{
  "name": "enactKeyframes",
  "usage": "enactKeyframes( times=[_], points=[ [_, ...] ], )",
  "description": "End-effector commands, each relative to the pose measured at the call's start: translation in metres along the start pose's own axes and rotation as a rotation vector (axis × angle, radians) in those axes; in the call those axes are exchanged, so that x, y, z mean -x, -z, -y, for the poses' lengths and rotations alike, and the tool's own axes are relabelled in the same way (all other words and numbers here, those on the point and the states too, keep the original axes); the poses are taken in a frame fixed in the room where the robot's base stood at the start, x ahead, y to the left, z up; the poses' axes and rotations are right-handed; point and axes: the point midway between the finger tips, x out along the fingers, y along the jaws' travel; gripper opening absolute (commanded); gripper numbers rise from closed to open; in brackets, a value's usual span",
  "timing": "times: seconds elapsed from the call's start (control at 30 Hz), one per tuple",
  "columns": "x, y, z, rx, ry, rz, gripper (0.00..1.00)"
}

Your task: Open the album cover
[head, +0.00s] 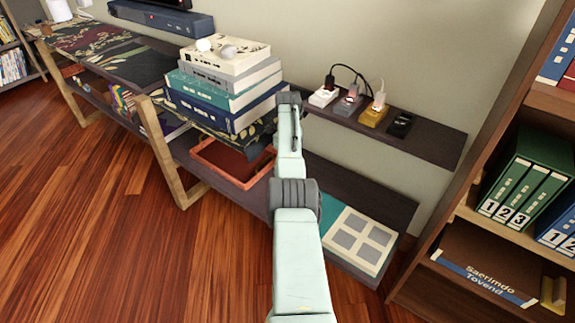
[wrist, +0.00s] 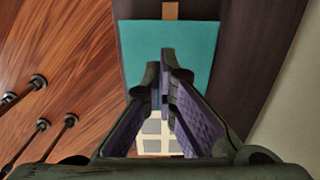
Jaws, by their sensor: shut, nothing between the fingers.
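The album lies on the lower shelf in the head view. Its pale page with grey photo squares (head: 357,243) faces up. A teal panel, seemingly its cover (head: 327,212), lies flat to the page's left, partly behind my arm. In the wrist view the teal panel (wrist: 140,45) fills the upper middle, with a tan strip (wrist: 171,11) at its far edge. The photo page (wrist: 152,128) shows between my fingers. My gripper (wrist: 166,76) is shut and empty, its tips in front of the teal panel; I cannot tell whether they touch it. My arm hides the gripper's tips in the head view.
An orange tray (head: 232,162) lies left of the album. Small plugged-in devices (head: 374,112) sit on the upper shelf. A bookcase (head: 485,228) with binders stands at right. Wooden floor (head: 130,250) is open in front.

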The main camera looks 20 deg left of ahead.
Motion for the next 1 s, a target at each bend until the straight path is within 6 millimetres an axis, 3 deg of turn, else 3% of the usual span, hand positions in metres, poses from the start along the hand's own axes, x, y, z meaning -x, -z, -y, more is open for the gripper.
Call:
enactKeyframes(
  times=[0.5,0.83,1.0],
  points=[
    [0.098,0.0,0.0,0.0,0.002,0.003,0.0],
    [0.114,0.001,0.001,0.004,0.004,0.003,0.0],
    [0.107,0.013,0.031,0.158,0.122,0.068,0.0]
  ],
)
